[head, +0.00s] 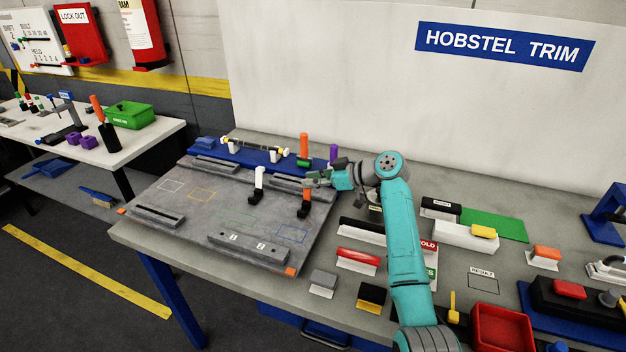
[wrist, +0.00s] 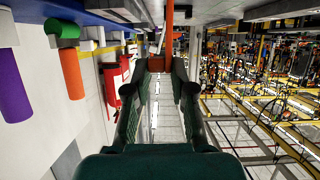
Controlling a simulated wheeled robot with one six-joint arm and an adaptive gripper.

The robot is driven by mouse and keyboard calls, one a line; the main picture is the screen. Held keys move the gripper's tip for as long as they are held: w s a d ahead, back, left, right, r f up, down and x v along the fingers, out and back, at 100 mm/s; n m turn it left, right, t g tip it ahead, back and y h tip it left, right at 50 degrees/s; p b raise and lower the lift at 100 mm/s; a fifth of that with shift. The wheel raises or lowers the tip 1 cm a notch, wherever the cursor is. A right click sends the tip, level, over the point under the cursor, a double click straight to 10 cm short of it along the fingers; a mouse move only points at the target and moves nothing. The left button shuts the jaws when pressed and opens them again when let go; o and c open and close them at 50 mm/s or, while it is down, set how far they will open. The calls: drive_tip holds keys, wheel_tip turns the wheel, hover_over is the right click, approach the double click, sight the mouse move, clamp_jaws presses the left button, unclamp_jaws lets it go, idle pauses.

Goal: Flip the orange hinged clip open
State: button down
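The orange hinged clip (head: 305,206) stands on the right part of the grey fixture plate (head: 215,222), with a black base and its orange lever roughly upright. My gripper (head: 308,181) is at the top of this lever, reaching in from the right. The orange lever (wrist: 168,32) shows beyond and between the fingertips. I cannot tell whether a finger touches it. A white clip (head: 259,181) with a black base stands to the left of the orange one.
A blue rail with a bar (head: 255,144) lies behind the plate, with an orange cylinder (head: 304,144) and a purple cylinder (head: 333,153) standing near it. Labelled holders, a red tray (head: 502,328) and a green mat (head: 495,224) are at right. The plate's left part is mostly clear.

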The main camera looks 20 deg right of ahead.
drive_tip(key=shift+w+d+f+m+g+y, duration=0.15)
drive_tip(key=shift+w+d+m+g+y, duration=0.1)
drive_tip(key=shift+w+d+m+g, duration=0.25)
drive_tip(key=shift+w+d+f+m+g+y, duration=0.15)
drive_tip(key=shift+w+m+y, duration=0.15)
drive_tip(key=shift+m, duration=0.4)
drive_tip(key=c, duration=1.1)
unclamp_jaws()
drive_tip(key=shift+w, duration=0.1)
drive_tip(key=v, duration=1.2)
